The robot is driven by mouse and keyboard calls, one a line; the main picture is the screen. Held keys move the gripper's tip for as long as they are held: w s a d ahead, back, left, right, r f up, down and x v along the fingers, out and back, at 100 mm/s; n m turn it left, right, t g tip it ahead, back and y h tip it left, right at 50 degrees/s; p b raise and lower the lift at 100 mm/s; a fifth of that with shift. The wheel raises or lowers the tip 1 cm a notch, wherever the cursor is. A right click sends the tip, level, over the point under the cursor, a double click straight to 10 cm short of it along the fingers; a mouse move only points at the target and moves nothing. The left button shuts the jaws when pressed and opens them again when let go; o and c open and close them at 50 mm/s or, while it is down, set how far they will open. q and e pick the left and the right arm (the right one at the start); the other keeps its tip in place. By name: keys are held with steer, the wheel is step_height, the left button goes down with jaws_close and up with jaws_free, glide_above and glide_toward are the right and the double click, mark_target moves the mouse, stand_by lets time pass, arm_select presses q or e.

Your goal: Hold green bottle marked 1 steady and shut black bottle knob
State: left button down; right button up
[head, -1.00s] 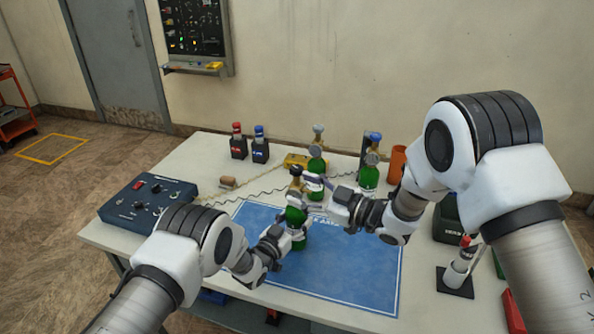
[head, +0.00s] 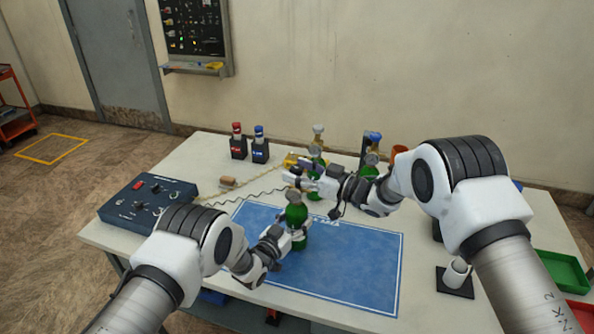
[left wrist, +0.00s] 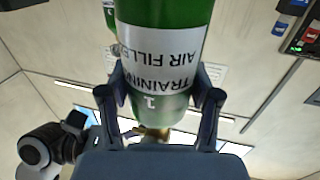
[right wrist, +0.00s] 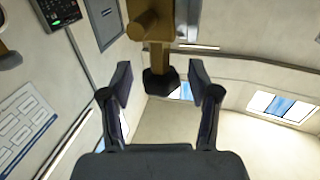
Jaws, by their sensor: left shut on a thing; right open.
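The green bottle marked 1 (head: 297,214) stands upright at the upper left of the blue mat (head: 350,262). My left gripper (head: 291,238) is shut on its body. In the left wrist view, the white label and the number on the bottle (left wrist: 165,45) show between the fingers. My right gripper (head: 296,180) is open at the top of this bottle and hides its knob in the head view. In the right wrist view, the black knob (right wrist: 160,84) on its brass valve sits between the open fingers, with gaps on both sides.
Two more green bottles stand behind, one (head: 317,150) close to my right gripper, one (head: 370,168) behind my right forearm. A blue control box (head: 147,203) is at the left. Red-capped (head: 237,143) and blue-capped (head: 259,146) bottles stand at the back. The mat's right part is clear.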

steer(key=shift+w+a, duration=0.1)
steer(key=shift+a, duration=0.1)
jaws_close()
steer(key=shift+m+t+h, duration=0.3)
steer(key=shift+t, duration=0.3)
steer(key=m+t+h, duration=0.3)
steer(key=shift+a, duration=0.1)
steer(key=shift+m+t+h, duration=1.1)
steer(key=shift+t+h, duration=0.1)
steer(key=shift+h, duration=0.3)
